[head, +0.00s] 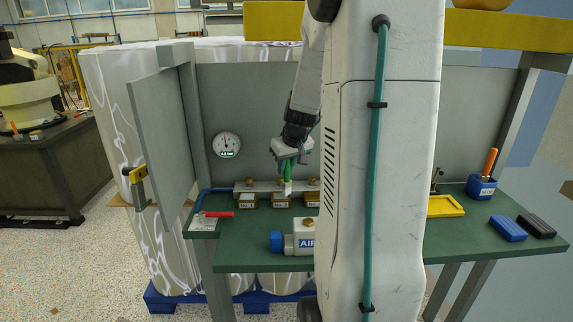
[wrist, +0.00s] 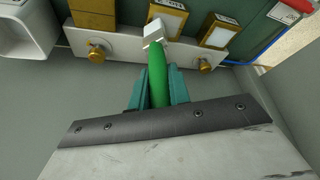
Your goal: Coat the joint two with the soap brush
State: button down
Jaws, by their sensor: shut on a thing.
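My gripper (head: 290,155) is shut on the green handle of the soap brush, in front of the grey back panel. The brush (wrist: 158,82) points away from the jaws, its white head (wrist: 154,32) at the far end; the white head also shows low in the head view (head: 288,188). The head is by the middle labelled brass-coloured block (wrist: 168,16); I cannot tell whether it touches. A pale bar carries brass joints: one at the left in the wrist view (wrist: 96,53), one at the right (wrist: 204,65). The middle joint is largely hidden by the brush in that view.
A white unit with a blue cap (head: 300,243) stands on the green bench (head: 260,261) in front of the bar. A pressure gauge (head: 227,145) is on the back panel. A red-handled item (head: 217,214) lies at left. A grey door panel (head: 163,135) stands open at left.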

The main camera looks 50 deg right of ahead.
jog(key=shift+f, duration=0.2)
jog(key=w+a, duration=0.2)
jog(key=w, duration=0.1)
jog(key=shift+a+f, duration=0.15)
jog(key=shift+a, duration=0.2)
dwell(0.4)
jog(key=shift+s+d, duration=0.1)
jog(key=shift+s+d, duration=1.25)
jog(key=shift+s, duration=0.2)
